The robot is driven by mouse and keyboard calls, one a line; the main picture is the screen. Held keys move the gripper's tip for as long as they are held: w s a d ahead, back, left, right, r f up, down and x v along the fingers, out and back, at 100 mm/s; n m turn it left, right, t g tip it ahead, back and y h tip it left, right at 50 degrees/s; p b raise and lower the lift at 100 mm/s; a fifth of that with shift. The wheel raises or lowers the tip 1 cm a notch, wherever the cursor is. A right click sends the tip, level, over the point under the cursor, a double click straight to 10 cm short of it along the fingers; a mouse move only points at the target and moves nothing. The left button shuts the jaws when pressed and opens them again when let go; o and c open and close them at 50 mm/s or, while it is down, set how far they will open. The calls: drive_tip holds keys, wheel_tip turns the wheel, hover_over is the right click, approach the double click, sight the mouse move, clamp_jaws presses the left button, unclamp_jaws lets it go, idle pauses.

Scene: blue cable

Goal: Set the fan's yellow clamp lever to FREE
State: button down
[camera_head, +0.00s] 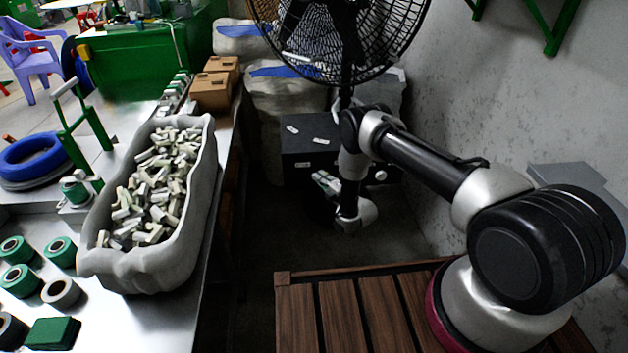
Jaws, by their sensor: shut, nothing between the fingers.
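The black wire-cage fan (345,35) stands at the back against the grey wall, its top cut off by the picture edge. Its dark pole runs down behind my arm. I cannot make out a yellow clamp lever on the fan or pole; my arm and the dark background may hide it. My arm reaches from the lower right toward the fan, then bends down at the wrist in front of a black box. My gripper's fingers cannot be made out; they seem hidden behind the wrist or lost in the dark.
The black box (303,150) stands below the fan with small pale pieces on it. A grey bin (207,165) of pale pieces sits on the left table, beside green rolls (62,252). A wooden slatted platform (340,315) lies in front. Dark floor (262,235) lies between.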

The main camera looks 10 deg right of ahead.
drive_tip(key=shift+d+f, duration=0.2)
drive_tip(key=shift+d, duration=1.15)
drive_tip(key=shift+d+f, duration=0.15)
drive_tip(key=shift+d, duration=1.15)
drive_tip(key=shift+d, duration=0.15)
